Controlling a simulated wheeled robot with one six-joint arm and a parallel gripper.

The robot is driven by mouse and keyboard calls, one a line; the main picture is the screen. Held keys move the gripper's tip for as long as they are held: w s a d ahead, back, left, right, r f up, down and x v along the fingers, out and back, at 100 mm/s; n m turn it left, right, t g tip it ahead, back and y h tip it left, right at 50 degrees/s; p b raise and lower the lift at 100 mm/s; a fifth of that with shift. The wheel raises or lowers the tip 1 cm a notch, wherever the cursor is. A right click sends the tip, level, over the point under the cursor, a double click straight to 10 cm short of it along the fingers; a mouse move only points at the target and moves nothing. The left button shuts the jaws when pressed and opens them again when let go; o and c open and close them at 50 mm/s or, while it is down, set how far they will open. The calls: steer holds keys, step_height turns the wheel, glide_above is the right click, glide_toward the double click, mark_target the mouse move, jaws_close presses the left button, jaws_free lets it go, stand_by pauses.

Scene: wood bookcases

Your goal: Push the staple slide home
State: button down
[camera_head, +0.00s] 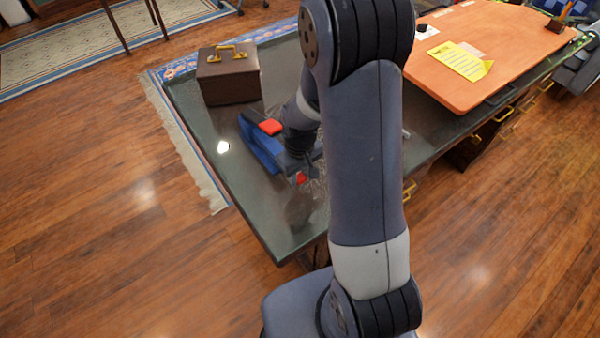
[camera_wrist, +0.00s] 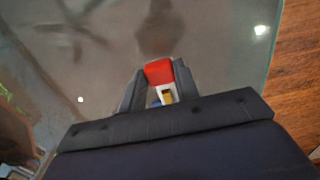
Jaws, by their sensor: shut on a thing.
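A small thing with a red end (camera_wrist: 158,72) and white, yellow and blue bits behind it, apparently the stapler, sits between my gripper's two dark fingers in the wrist view. My gripper (camera_wrist: 160,88) is shut on it. I cannot tell the staple slide apart or how far in it is. In the head view my gripper (camera_head: 300,170) is low over the dark glossy desk (camera_head: 215,135), and a bit of red shows at it. My arm hides part of this area.
A dark brown case (camera_head: 228,80) with yellow handles stands on the desk behind my gripper. A blue shape with a red patch (camera_head: 270,127) shows beside my wrist; I cannot tell what it is. An orange board (camera_head: 490,50) with a yellow paper lies to the right.

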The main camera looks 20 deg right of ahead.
steer(key=shift+w+a, duration=0.25)
steer(key=shift+w, duration=0.4)
steer(key=shift+w+a, duration=0.2)
steer(key=shift+w, duration=0.4)
steer(key=shift+w+a, duration=0.25)
steer(key=shift+w, duration=0.4)
steer(key=c, duration=1)
jaws_free()
steer(key=shift+c, duration=0.2)
steer(key=shift+r, duration=0.1)
step_height(320, 180, up, 11)
steer(key=shift+f+b, duration=0.2)
steer(key=shift+b, duration=0.2)
